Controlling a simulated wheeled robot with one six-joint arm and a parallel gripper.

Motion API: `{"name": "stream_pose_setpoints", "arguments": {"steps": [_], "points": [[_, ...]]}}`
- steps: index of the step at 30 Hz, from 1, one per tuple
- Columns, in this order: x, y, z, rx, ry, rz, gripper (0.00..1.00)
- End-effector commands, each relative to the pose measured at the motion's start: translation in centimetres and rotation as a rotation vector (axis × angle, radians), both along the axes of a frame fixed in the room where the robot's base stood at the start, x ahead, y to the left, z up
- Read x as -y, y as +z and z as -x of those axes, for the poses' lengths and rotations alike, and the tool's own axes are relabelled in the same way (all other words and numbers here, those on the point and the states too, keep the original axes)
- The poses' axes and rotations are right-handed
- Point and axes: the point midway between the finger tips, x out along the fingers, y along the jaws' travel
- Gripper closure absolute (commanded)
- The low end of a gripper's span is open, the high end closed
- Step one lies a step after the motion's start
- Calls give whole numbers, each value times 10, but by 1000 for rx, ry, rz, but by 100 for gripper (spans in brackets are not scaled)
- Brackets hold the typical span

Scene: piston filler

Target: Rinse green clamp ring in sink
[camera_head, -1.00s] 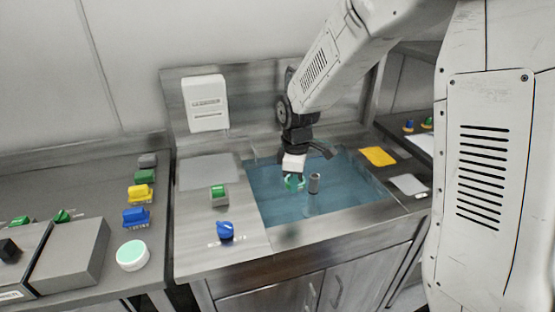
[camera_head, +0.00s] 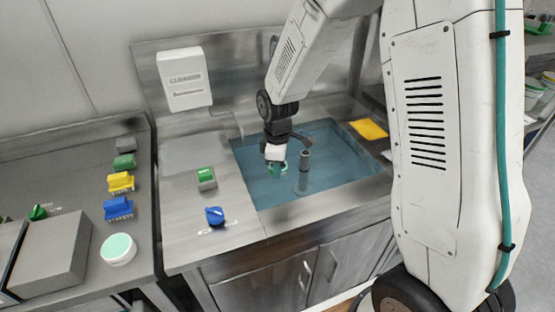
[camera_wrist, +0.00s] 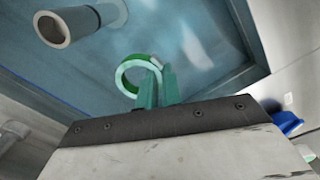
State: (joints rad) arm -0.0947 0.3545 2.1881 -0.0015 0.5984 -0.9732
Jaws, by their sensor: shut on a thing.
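The green clamp ring (camera_wrist: 126,80) is held at the tips of my gripper (camera_wrist: 157,84) in the wrist view. The sink basin looks blue and filled with water. I cannot tell whether the ring touches the water. A grey upright pipe (camera_head: 304,170) stands in the sink just right of the ring; it also shows in the wrist view (camera_wrist: 52,29).
Left of the sink are a green-topped block (camera_head: 206,178) and a blue knob (camera_head: 214,215). A yellow cloth (camera_head: 369,129) lies on the right rim. A white dispenser (camera_head: 185,79) hangs behind. Several coloured brushes and a round pale-green-topped tub (camera_head: 118,249) stand on the left counter.

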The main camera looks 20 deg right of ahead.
Motion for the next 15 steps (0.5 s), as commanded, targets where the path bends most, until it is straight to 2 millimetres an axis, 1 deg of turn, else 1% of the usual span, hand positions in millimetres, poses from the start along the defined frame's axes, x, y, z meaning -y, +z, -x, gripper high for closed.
{"name": "stream_pose_setpoints", "arguments": {"steps": [3, 15], "points": [[1, -13, 1, -2, -2, 0, 100], [1, -52, 0, -1, -2, 0, 100]]}}
